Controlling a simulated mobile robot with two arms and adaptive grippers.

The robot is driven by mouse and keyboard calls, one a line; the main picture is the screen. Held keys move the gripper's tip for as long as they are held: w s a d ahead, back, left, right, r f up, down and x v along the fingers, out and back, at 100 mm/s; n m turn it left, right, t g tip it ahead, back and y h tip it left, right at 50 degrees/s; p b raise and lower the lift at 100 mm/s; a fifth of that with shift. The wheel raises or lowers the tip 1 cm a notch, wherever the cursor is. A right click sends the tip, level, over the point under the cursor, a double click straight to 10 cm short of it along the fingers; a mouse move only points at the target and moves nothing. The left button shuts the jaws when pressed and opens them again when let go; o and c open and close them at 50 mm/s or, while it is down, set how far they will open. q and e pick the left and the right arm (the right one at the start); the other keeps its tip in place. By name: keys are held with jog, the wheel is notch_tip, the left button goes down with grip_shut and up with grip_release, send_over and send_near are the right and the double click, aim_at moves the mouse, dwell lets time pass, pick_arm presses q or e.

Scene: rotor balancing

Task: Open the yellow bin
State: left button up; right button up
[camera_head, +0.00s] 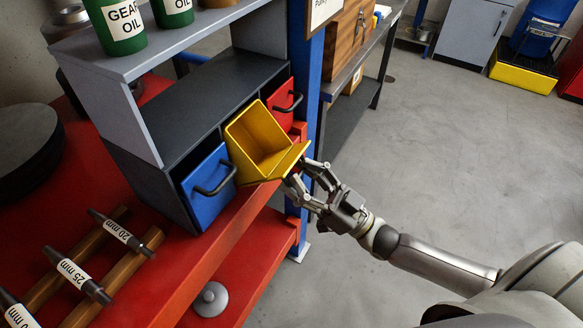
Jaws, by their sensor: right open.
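The yellow bin (260,138) is the middle one of three in a dark grey cabinet (165,115) on the red bench. It is tilted outward, and its empty inside shows. My right gripper (302,176) is at the bin's lower front edge, its fingers apart. Whether the fingers touch the bin, and whether its handle lies between them, I cannot tell. My left gripper is not in view.
A blue bin (208,186) and a red bin (283,104), both with black handles, flank the yellow one. Green gear oil cans (120,25) stand on the grey shelf above. Labelled mandrels (77,276) lie on wooden rails at lower left. A blue post (308,90) stands behind my gripper.

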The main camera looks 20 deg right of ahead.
jog(key=o, duration=0.5)
jog(key=v, duration=0.9)
jog(key=shift+s+d+r, duration=0.2)
jog(key=shift+r, duration=0.1)
jog(key=shift+s+d+f, duration=0.15)
jog(key=shift+s+f, duration=0.1)
